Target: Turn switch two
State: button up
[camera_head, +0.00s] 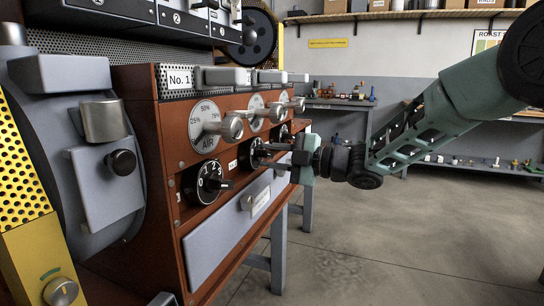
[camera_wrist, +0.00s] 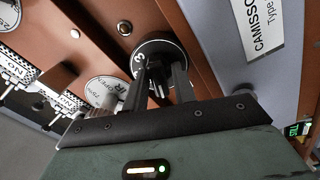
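Switch two is the middle of three black rotary switches on the brown roaster panel (camera_head: 170,130). Its black dial (camera_head: 254,150) sits right of the first switch (camera_head: 208,184), and my gripper partly hides it. The wrist view shows a black dial (camera_wrist: 160,46) with white markings straight ahead of the fingers. My gripper (camera_head: 268,154) is at the second switch, reaching in from the right. In the wrist view my two dark fingers (camera_wrist: 160,84) stand apart on either side of the dial's small handle (camera_wrist: 156,78). They look open, though contact is hard to see.
Silver air knobs (camera_head: 232,127) stick out just above the switches. A grey label plate (camera_head: 236,222) with a small drawer-like holder lies below. A third switch (camera_head: 283,132) is behind my gripper. The floor (camera_head: 370,240) to the right is clear.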

jog(key=shift+o, duration=0.6)
jog(key=shift+d, duration=0.3)
jog(key=p+v, duration=0.2)
jog(key=v, duration=1.5)
jog(key=shift+a, duration=0.15)
